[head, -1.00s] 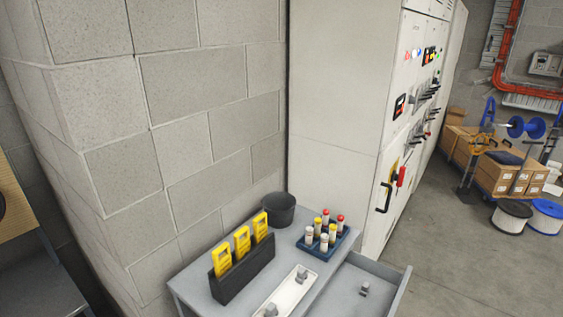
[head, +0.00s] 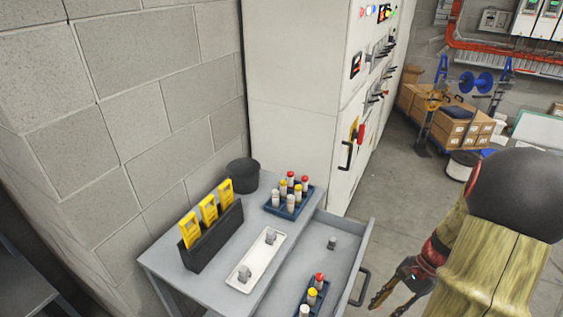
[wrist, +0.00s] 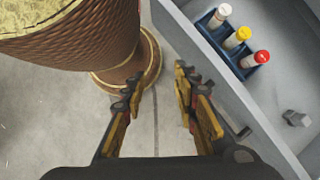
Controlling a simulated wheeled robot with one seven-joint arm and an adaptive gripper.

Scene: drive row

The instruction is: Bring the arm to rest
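My arm stands at the right of the head view, and my gripper (head: 388,291) hangs at its lower end, beside the open drawer (head: 345,262) of the grey bench. In the wrist view my gripper (wrist: 156,88) has its two fingers apart with only floor between them. The drawer wall (wrist: 232,98) runs close by the right finger. Part of my own body fills the upper left of the wrist view. The gripper holds nothing that I can see.
A blue rack with several capped tubes (head: 313,293) and a grey fitting (head: 332,243) lie in the drawer. The bench top holds a white tray (head: 249,272), a black holder with yellow testers (head: 208,208), a bucket (head: 243,175) and another tube rack (head: 289,205). Cabinets (head: 298,120) stand behind.

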